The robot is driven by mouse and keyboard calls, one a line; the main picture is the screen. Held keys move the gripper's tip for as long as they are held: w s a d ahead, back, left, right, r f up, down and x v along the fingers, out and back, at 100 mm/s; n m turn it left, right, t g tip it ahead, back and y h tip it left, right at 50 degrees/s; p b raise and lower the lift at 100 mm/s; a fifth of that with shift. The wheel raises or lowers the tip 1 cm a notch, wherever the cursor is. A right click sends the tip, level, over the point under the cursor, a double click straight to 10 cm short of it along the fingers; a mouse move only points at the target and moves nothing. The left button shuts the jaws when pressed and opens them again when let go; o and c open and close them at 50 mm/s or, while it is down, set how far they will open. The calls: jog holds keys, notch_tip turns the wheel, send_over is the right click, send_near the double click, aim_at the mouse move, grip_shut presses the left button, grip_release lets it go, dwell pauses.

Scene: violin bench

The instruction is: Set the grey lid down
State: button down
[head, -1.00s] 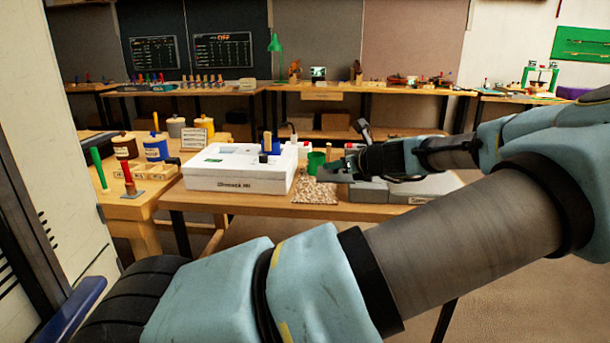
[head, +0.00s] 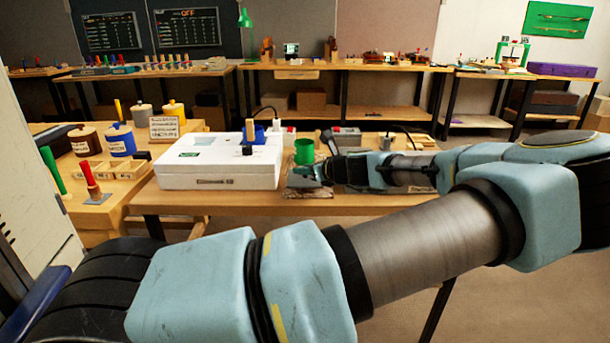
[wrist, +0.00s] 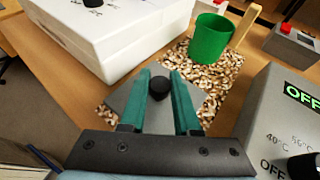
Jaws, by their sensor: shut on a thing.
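The grey lid (wrist: 130,108) is a flat plate with a black knob (wrist: 160,88) on top. My gripper (wrist: 164,82) has its teal fingers on both sides of this knob and is shut on it. The lid lies over a speckled mat (wrist: 222,78) just in front of a green cup (wrist: 210,38); I cannot tell whether it touches the mat. In the head view my gripper (head: 310,172) is in front of the green cup (head: 304,151), and my arm hides much of the bench to the right.
A white box (head: 215,172) stands left of the mat. A grey unit with a green OFF display (wrist: 298,92) stands close on the right in the wrist view. A wooden stick (wrist: 244,25) stands by the cup. Bare wood (wrist: 75,88) shows between white box and mat.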

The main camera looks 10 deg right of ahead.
jog(key=shift+f, duration=0.95)
jog(key=shift+f, duration=0.1)
jog(key=c, duration=0.6)
grip_release()
jog(key=shift+c, duration=0.2)
jog(key=b+v, duration=0.1)
jog(key=v, duration=1.1)
jog(key=shift+d, duration=0.1)
